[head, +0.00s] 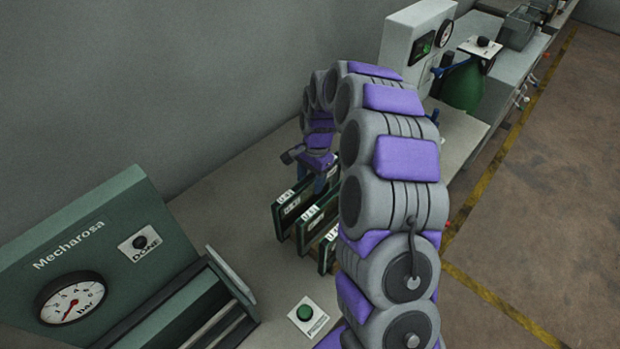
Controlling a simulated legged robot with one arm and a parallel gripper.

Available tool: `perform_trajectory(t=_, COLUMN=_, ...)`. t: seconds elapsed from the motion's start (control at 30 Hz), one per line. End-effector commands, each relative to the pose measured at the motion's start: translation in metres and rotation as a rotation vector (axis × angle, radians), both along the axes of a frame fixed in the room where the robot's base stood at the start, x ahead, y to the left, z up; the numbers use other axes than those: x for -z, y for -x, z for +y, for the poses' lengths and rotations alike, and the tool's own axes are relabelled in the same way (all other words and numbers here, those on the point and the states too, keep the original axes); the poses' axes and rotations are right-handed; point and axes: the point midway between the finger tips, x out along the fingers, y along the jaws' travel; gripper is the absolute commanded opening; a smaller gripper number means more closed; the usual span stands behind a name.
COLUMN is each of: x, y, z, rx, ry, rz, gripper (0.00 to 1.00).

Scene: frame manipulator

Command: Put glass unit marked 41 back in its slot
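Several dark green-framed glass units stand upright side by side on the grey bench, in the middle of the head view. The left unit (284,218), the middle unit (309,232) and the right unit (327,252) carry small white labels on their top edges. The labels are too small to read, so I cannot tell which is marked 41. My gripper (318,182) points down just behind and above these units. Its fingers are small and partly hidden by the units and my arm, so I cannot tell whether it holds one. My arm also hides the right side of the group.
A green Mecharosa machine (118,225) with a pressure gauge and slotted front stands at the lower left. A green button (305,313) sits on the bench near it. A white gauge box (408,48) and green bottle (463,88) stand behind my arm. The wall is close at left.

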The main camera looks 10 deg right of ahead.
Motion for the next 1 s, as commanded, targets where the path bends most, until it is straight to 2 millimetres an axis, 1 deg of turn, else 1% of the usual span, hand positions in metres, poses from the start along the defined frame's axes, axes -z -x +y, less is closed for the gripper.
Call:
perform_trajectory(t=0.23, x=-0.001, y=0.000, z=0.000, rx=0.000, ry=0.000, rz=0.000, gripper=0.58)
perform_trajectory(t=0.37, x=-0.010, y=-0.002, z=-0.001, rx=0.000, ry=0.000, rz=-0.004, gripper=0.58)
perform_trajectory(t=0.47, x=-0.026, y=-0.003, z=-0.004, rx=0.001, ry=0.000, rz=-0.005, gripper=0.58)
perform_trajectory(t=0.9, x=-0.122, y=-0.013, z=-0.015, rx=0.001, ry=0.002, rz=-0.006, gripper=0.58)
perform_trajectory(t=1.0, x=-0.140, y=-0.014, z=-0.017, rx=0.001, ry=0.001, rz=-0.003, gripper=0.58)
